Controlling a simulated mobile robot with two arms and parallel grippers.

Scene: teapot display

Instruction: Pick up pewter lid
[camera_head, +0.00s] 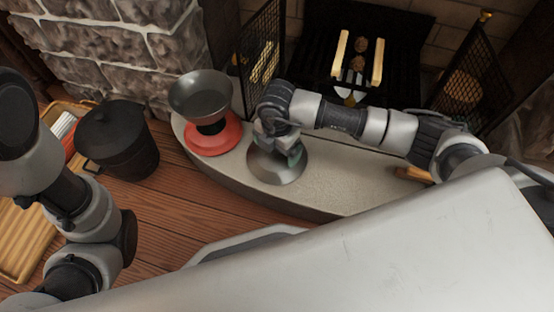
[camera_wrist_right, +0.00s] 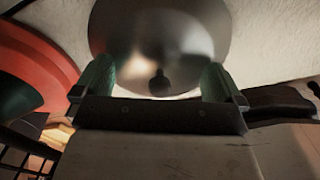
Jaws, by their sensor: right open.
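The pewter lid (camera_head: 268,172) is a shiny grey metal dome lying on the pale stone hearth, just right of a red round base. In the right wrist view the lid (camera_wrist_right: 160,30) fills the upper middle, with its small dark knob (camera_wrist_right: 160,84) pointing toward my gripper. My right gripper (camera_head: 284,152) is over the lid, partly hiding it in the head view. Its green-tipped fingers are open, one on each side of the knob in the wrist view (camera_wrist_right: 157,82), with visible gaps to it. My left arm shows at the left, but its gripper is not visible.
A red round base (camera_head: 212,138) with a dark grey bowl (camera_head: 201,92) above it stands beside the lid on the stone hearth (camera_head: 345,180). A black lidded pot (camera_head: 118,150) stands left on the wooden floor. A mesh fire screen (camera_head: 262,60) and fireplace are behind.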

